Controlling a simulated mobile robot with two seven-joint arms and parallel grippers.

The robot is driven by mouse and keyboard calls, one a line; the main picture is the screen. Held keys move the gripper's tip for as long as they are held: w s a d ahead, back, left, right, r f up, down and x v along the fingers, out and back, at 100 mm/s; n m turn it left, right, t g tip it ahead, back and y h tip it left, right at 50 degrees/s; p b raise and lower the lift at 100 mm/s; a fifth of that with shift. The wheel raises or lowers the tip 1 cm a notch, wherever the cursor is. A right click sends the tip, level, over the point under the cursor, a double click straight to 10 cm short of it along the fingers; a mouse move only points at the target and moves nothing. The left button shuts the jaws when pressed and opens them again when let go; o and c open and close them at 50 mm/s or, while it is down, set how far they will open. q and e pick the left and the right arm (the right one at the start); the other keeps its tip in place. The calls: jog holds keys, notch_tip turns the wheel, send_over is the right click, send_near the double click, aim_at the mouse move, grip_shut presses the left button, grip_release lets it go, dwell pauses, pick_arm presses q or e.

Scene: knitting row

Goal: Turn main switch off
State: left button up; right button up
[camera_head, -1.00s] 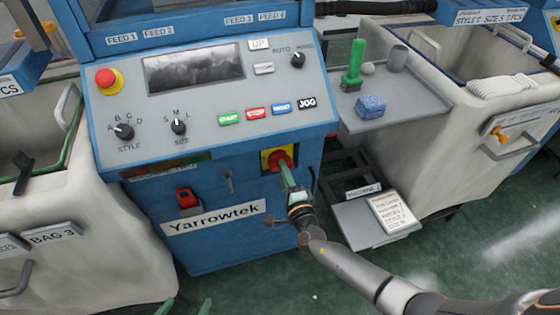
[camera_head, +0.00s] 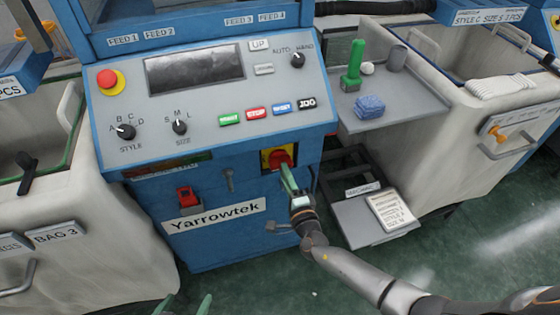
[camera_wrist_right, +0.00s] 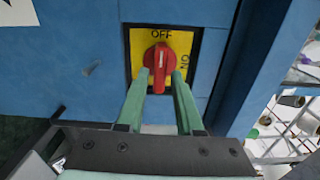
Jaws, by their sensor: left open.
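The main switch is a red rotary knob (camera_wrist_right: 160,62) on a yellow plate (camera_wrist_right: 181,44), on the blue machine's front. It also shows in the head view (camera_head: 282,157). Its white mark points up at the word OFF; ON is at the right. My right gripper (camera_wrist_right: 162,80) is open, its green fingers on either side of the knob's lower part. In the head view, my right gripper (camera_head: 287,177) is just below and in front of the knob. My left gripper (camera_head: 187,305) shows only its green fingertips at the bottom edge, apart and empty.
A sloped control panel (camera_head: 215,95) with dials and buttons is above the switch. A small key-like part (camera_head: 229,180) and a red switch (camera_head: 187,197) are to its left. A grey side shelf (camera_head: 415,105) and a lower stand (camera_head: 350,222) are to its right.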

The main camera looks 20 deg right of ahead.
pick_arm(q)
jog(key=shift+r+p, duration=0.75)
jog(key=shift+r, duration=0.15)
pick_arm(e)
jog(key=s, duration=0.4)
jog(key=shift+s, duration=0.1)
jog(key=s+d+f+m+g+h+p, duration=0.1)
jog(key=s+d+f+m+g+p, duration=0.15)
jog(key=s+m, duration=0.7)
jog(key=s+d+f+m+g+h+p, duration=0.1)
jog(key=s+f+m+g, duration=0.2)
jog(key=m, duration=1.3)
pick_arm(q)
jog(key=a+p, duration=0.1)
jog(key=s+a+r+p, duration=0.1)
jog(key=shift+s+a+r+n+y, duration=0.1)
jog(key=shift+s+a+n+y, duration=0.05)
jog(key=shift+a+n+y, duration=0.2)
pick_arm(e)
jog(key=s+a+r+m+g+y, duration=0.1)
jog(key=s+m, duration=0.4)
jog(key=m, duration=0.8)
jog(key=s+a+r+m+g+y, duration=0.1)
jog(key=s+r+m+g+y, duration=0.1)
jog(key=m, duration=1.1)
jog(key=s+r, duration=0.1)
jog(key=s, duration=0.1)
jog(key=shift+s+a+y, duration=0.2)
jog(key=shift+s+y, duration=0.2)
